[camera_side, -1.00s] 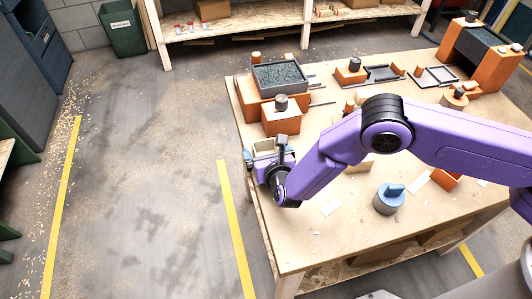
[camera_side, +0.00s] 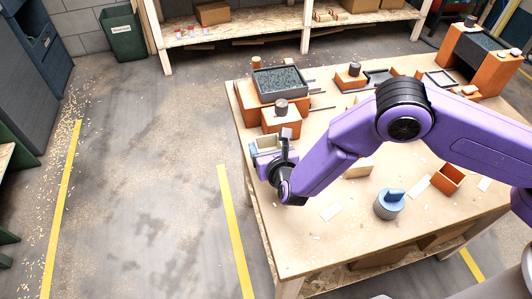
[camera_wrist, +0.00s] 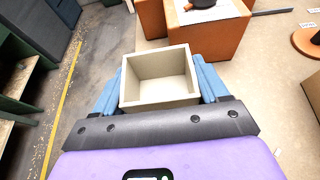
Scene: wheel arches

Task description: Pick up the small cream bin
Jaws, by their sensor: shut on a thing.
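The small cream bin (camera_side: 266,142) is an open-topped, empty square box at the left edge of the table in the side view. In the wrist view the cream bin (camera_wrist: 160,92) sits upright between the two blue fingers of my gripper (camera_wrist: 159,84), one against each side wall. My gripper (camera_side: 268,152) is shut on the bin. The bin's underside is hidden, so I cannot tell how far it is above the table.
An orange block (camera_side: 283,120) with a dark knob stands just behind the bin. A grey tray (camera_side: 280,80) lies beyond it. Open floor lies left of the table.

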